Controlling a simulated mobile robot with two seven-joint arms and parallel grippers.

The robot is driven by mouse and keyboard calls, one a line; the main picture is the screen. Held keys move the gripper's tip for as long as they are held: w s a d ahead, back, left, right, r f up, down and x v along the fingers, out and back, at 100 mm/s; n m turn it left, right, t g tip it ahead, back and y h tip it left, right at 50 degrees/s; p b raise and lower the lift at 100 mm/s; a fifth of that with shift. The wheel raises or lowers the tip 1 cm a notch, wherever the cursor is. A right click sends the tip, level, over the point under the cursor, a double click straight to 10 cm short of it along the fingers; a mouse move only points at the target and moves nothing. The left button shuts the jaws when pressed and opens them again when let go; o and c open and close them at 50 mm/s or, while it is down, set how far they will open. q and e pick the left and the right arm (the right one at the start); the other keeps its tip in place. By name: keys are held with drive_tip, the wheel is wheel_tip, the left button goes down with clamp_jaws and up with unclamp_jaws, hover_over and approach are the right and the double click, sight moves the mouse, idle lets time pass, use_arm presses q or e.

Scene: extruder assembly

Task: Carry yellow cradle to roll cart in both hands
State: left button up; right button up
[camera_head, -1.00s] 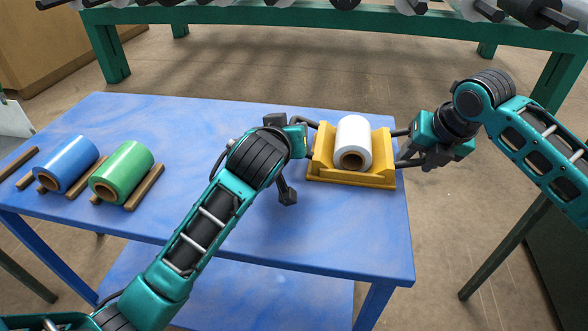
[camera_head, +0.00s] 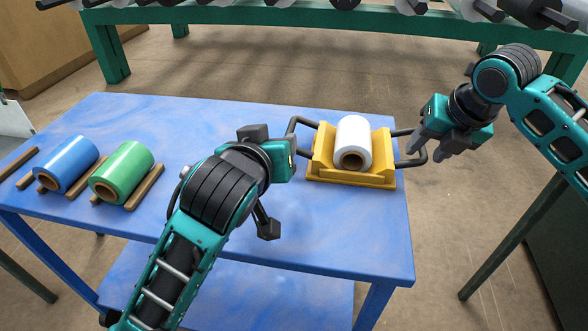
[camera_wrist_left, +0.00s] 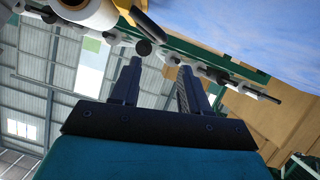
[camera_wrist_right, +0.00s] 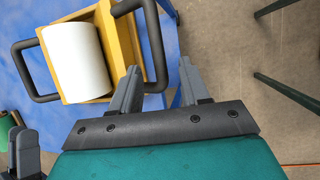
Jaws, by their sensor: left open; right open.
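The yellow cradle (camera_head: 350,178) sits level near the right edge of the blue-topped table (camera_head: 330,245), with a white roll (camera_head: 354,138) lying in it. Its black handles stick out at the left (camera_head: 297,124) and right (camera_head: 416,158). My left gripper (camera_head: 275,170) is open and empty, left of the left handle and apart from it. My right gripper (camera_head: 434,146) is open and empty, just right of the right handle.
A blue roll (camera_head: 66,164) and a green roll (camera_head: 122,172) lie on wooden strips at the table's left. A green rack (camera_head: 300,15) with rollers stands behind. The table's middle is clear apart from my left arm.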

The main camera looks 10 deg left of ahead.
drive_tip(key=v, duration=0.7)
drive_tip(key=shift+r, duration=0.35)
drive_tip(key=shift+s+d, duration=0.1)
drive_tip(key=shift+s, duration=0.1)
